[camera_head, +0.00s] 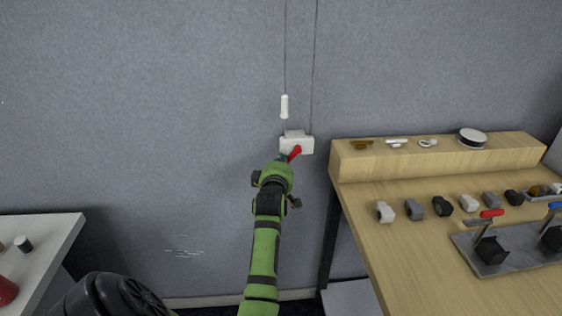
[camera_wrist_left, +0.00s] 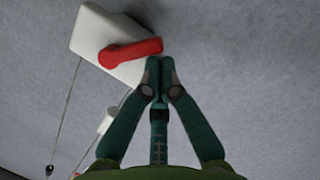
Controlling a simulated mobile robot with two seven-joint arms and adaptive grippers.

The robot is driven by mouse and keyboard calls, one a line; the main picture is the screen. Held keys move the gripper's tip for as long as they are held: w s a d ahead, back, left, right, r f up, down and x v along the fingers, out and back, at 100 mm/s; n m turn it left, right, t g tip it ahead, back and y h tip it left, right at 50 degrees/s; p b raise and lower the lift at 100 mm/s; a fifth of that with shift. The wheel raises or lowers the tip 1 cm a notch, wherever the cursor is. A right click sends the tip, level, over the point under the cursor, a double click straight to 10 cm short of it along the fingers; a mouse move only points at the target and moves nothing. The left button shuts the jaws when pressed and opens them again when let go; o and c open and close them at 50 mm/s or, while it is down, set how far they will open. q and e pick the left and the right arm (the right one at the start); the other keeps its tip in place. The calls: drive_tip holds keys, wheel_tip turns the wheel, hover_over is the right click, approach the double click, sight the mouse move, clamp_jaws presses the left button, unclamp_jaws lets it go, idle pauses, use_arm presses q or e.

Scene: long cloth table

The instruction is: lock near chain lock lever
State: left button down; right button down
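The chain lock is a small white box (camera_head: 299,144) on the grey wall with a red lever (camera_head: 295,153) on its front. Two thin cords run up the wall above it. In the left wrist view the white box (camera_wrist_left: 100,36) is at the upper left, and the red lever (camera_wrist_left: 131,52) points right, its free end by my fingertips. My left gripper (camera_wrist_left: 160,62) has its fingertips together, just below the lever's end; I cannot tell whether they touch it. In the head view my left gripper (camera_head: 283,160) is mostly hidden by my green wrist. My right gripper is not in view.
A white pull handle (camera_head: 285,106) hangs on the left cord above the box. A wooden table (camera_head: 420,250) to the right holds several small parts, a raised shelf and a grey plate with red and blue levers. A white table (camera_head: 45,240) stands at left.

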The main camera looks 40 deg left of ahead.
use_arm(q)
drive_tip(key=shift+w+d+f+n+t+b, duration=0.1)
drive_tip(key=shift+w+f+n+t+b, duration=0.15)
drive_tip(key=shift+n, duration=0.35)
drive_tip(key=shift+d+f+n+t+b, duration=0.15)
drive_tip(key=shift+f+n+b, duration=0.15)
drive_tip(key=shift+n, duration=0.3)
drive_tip(key=shift+w+d+f+n+t, duration=0.1)
drive_tip(key=shift+w+f+n+t, duration=0.1)
drive_tip(key=shift+n, duration=0.3)
drive_tip(key=shift+w+d+f+n+t, duration=0.1)
drive_tip(key=shift+f+n, duration=0.1)
drive_tip(key=shift+n, duration=0.3)
